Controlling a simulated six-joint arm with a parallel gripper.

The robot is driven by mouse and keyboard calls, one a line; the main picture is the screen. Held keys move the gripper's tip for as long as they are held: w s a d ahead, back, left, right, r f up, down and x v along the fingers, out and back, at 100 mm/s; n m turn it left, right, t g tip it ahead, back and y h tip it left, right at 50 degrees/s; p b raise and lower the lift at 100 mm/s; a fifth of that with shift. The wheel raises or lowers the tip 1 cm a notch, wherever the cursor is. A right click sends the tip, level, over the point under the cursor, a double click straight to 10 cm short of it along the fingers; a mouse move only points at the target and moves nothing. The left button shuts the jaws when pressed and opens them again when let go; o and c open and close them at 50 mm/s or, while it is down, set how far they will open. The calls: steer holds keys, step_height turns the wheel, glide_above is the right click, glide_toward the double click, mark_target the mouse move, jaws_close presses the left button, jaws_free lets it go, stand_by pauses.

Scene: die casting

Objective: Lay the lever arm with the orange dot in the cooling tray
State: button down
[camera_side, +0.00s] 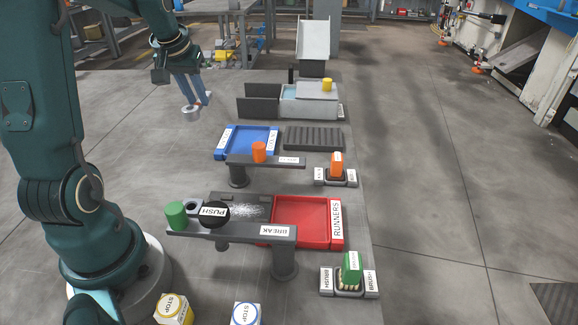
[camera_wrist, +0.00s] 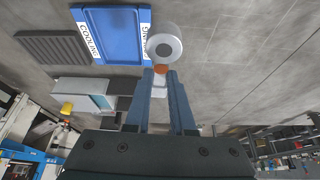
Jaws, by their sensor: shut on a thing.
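My gripper (camera_side: 196,98) is shut on a grey metal lever arm with a round ring end (camera_side: 191,114), held in the air left of and above the blue tray in the side view. In the wrist view my fingers (camera_wrist: 161,78) grip it, with the ring end (camera_wrist: 164,44) beyond the fingertips and an orange dot (camera_wrist: 160,69) just at them. The blue cooling tray (camera_side: 272,140) stands on the floor-level work area; it also shows in the wrist view (camera_wrist: 108,38), labelled COOLING, and looks empty.
A dark ribbed grate (camera_side: 314,138) adjoins the tray on the right. In front stands a grey bench with an orange cylinder (camera_side: 259,150). Nearer are the BREAK bench (camera_side: 232,232) with a green cylinder and the red RUNNERS tray (camera_side: 334,240). A grey tank (camera_side: 308,102) stands behind.

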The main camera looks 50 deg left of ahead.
steer(key=a, duration=0.3)
glide_above(250, 140)
steer(key=s+d, duration=0.1)
steer(key=shift+n, duration=0.3)
step_height(250, 140, down, 8)
steer(key=shift+s+d+f, duration=0.1)
steer(key=shift+f, duration=1.95)
steer(key=c, duration=0.8)
jaws_free()
steer(key=shift+f, duration=0.15)
steer(key=shift+o, duration=0.2)
